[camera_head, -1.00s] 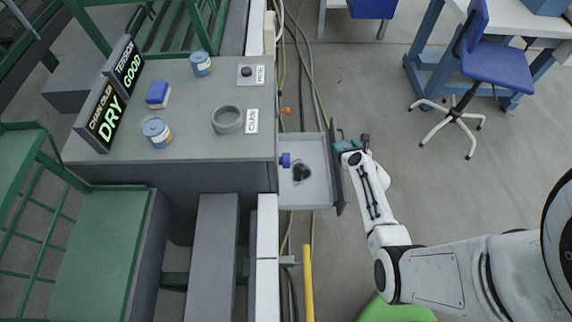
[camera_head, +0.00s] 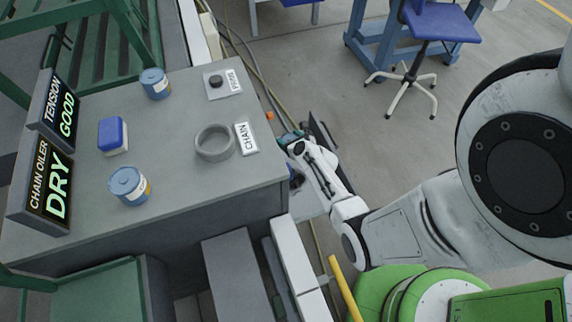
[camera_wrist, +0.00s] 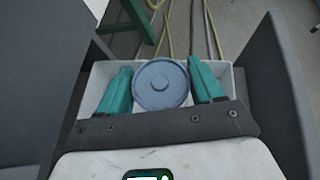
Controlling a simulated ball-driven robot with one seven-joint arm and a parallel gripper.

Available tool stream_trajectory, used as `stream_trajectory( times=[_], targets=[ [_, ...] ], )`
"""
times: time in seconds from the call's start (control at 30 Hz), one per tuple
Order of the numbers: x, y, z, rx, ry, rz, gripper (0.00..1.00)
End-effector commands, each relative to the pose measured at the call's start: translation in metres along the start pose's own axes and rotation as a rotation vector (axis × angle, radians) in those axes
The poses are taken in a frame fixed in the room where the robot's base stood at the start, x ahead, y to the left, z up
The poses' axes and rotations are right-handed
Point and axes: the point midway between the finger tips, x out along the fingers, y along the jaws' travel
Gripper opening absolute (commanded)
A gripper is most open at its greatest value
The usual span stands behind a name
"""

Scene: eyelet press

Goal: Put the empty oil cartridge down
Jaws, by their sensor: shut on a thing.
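My gripper (camera_wrist: 160,75) has teal fingers, which are shut on a round blue cartridge (camera_wrist: 160,86) seen from its flat end in the wrist view. In the head view my gripper (camera_head: 289,138) is at the right edge of the grey bench top; the cartridge in it cannot be made out there. A white tray (camera_wrist: 228,78) lies behind and below the held cartridge in the wrist view. In the head view my arm hides much of the tray (camera_head: 308,205).
On the bench (camera_head: 180,190) stand two blue cans (camera_head: 154,83) (camera_head: 129,186), a blue-and-white block (camera_head: 113,136), a grey ring (camera_head: 214,143) by a CHAIN label and a dark knob (camera_head: 216,81). A sign (camera_head: 47,185) reads CHAIN OILER DRY. Bare bench lies between them.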

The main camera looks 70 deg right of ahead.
Motion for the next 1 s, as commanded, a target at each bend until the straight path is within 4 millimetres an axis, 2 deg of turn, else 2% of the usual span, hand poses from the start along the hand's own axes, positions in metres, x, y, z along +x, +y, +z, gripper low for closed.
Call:
stream_trajectory(
  times=[0.03, 0.1, 0.43, 0.7, 1.0],
  targets=[
    [0.008, -0.001, -0.015, 0.002, 0.001, -0.002, 0.36],
    [0.013, -0.001, -0.024, 0.002, 0.000, -0.002, 0.36],
    [0.022, 0.000, -0.041, 0.000, 0.000, -0.001, 0.36],
    [0.038, -0.001, -0.068, 0.001, -0.001, -0.002, 0.36],
    [0.037, 0.000, -0.067, 0.000, -0.001, -0.001, 0.36]
  ],
)
